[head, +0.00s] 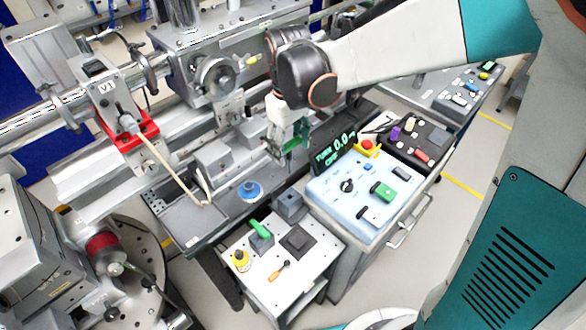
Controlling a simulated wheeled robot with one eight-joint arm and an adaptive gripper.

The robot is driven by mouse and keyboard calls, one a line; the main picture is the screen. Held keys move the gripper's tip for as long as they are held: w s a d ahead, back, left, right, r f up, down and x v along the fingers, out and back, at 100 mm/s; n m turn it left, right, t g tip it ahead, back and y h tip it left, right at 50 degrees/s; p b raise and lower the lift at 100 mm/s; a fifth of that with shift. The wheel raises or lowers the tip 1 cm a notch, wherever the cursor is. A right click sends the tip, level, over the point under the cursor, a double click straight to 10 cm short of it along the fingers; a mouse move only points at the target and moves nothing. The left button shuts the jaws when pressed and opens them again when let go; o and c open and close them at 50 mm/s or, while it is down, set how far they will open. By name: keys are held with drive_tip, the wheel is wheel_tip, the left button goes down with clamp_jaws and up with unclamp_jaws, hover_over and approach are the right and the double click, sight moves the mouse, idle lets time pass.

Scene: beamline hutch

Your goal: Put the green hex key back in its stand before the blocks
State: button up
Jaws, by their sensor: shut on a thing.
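My gripper (276,152) is over the back of the bench, left of the display. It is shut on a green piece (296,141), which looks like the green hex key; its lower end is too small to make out. Another green-handled thing (260,228) sits at a grey block on the small white table, and a green part (383,190) is on the pale blue panel. Grey metal blocks (213,160) stand on the bench just left of my gripper. I cannot tell which holder is the hex key's stand.
The small table (230,272) also bears a yellow-topped knob (240,258), a dark square pad (297,240) and an orange-handled tool (280,270). A blue knob (250,190) is on the bench. The lit display (335,150) stands close to my gripper's right.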

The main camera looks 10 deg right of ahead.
wheel_tip(320, 180, down, 18)
drive_tip(key=b, duration=0.5)
drive_tip(key=shift+r+b, duration=0.25)
drive_tip(key=shift+b, duration=0.05)
drive_tip(key=shift+w, duration=0.1)
drive_tip(key=shift+f, duration=0.15)
drive_tip(key=o, duration=1.1)
